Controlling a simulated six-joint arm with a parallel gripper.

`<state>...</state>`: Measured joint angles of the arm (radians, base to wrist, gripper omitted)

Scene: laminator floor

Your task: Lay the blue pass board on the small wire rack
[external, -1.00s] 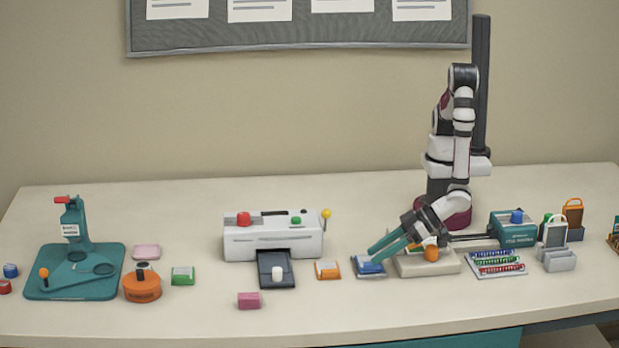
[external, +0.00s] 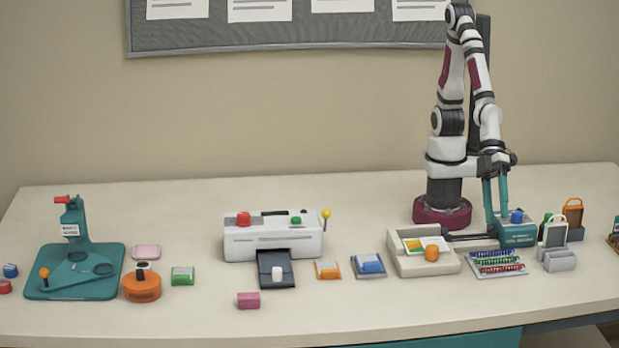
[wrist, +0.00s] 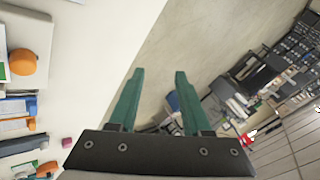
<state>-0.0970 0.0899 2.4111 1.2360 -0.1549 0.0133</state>
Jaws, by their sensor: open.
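The blue pass board (external: 369,265) lies flat on the table, right of the orange board and left of the cream tray unit. It also appears at the left edge of the wrist view (wrist: 17,107), partly cut off. My gripper (external: 499,218) is open and empty, near the teal machine (external: 517,235) and well right of the blue board. In the wrist view its two teal fingers (wrist: 155,85) are spread with nothing between them, in front of the floor beyond the table edge. I cannot tell for certain which item is the small wire rack.
The cream unit (external: 423,262) with an orange knob stands between the blue board and a tray of coloured coils (external: 497,263). Grey holders (external: 557,260) stand farther right. The orange board (external: 328,269) and white laminator (external: 272,238) are to the left. The front table strip is mostly clear.

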